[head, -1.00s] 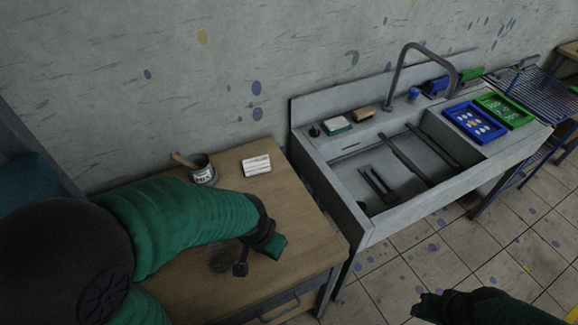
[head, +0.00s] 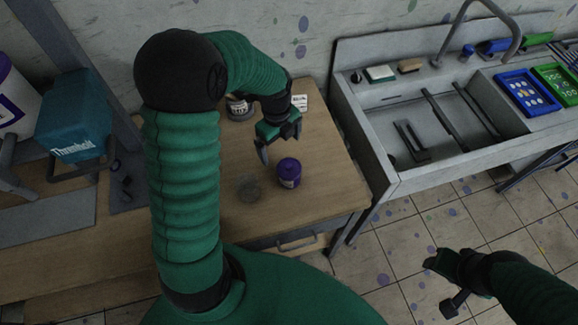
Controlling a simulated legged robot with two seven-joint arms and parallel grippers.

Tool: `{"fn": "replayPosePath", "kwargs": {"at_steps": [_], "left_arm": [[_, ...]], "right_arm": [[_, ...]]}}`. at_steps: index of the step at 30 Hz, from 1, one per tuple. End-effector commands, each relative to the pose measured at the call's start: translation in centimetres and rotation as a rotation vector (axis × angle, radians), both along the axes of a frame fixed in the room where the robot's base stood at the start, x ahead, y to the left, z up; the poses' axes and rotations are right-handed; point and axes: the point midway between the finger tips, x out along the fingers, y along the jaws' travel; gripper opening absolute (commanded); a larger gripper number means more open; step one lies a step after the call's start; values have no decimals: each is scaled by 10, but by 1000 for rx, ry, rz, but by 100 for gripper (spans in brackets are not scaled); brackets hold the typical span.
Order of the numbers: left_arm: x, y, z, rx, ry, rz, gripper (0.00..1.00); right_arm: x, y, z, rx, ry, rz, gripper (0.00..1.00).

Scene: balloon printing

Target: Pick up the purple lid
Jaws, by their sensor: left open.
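A small purple jar (head: 290,180) stands upright on the wooden table in the head view. A purple lid (head: 289,166) is on its top. My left gripper (head: 279,144) is open and empty, pointing down just behind and slightly left of the lid. Its fingers are apart and do not appear to touch the lid. My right gripper (head: 440,280) hangs over the tiled floor at the lower right, far from the jar.
A dark round transparent object (head: 249,187) sits just left of the jar. A labelled can (head: 238,106) and a white card (head: 300,102) are at the back of the table (head: 335,185). A metal sink (head: 385,180) stands to the right. A teal box (head: 76,115) is at the left.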

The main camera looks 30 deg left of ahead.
Motion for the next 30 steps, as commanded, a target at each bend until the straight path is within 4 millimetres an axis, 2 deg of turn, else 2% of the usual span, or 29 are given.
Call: {"fn": "replayPosePath", "kwargs": {"at_steps": [3,7,10,13,16,23,26,30], "left_arm": [[0,-2,-24,-1,2,-1,100],[1,-2,-36,0,-1,0,100],[0,-11,-48,0,2,-4,100],[0,-22,-65,-1,4,-2,100],[1,-20,-81,0,2,1,100],[2,-20,-87,0,-2,1,100],[2,-19,-87,0,-2,1,91],[2,-19,-87,0,-2,1,72]], "right_arm": [[0,0,2,0,0,0,48],[0,0,3,0,0,0,48],[0,0,8,0,0,0,48],[0,0,14,0,0,0,48],[0,0,14,0,0,0,48],[0,0,14,0,0,0,48],[0,0,14,0,0,0,48],[0,0,14,0,0,0,48]]}}
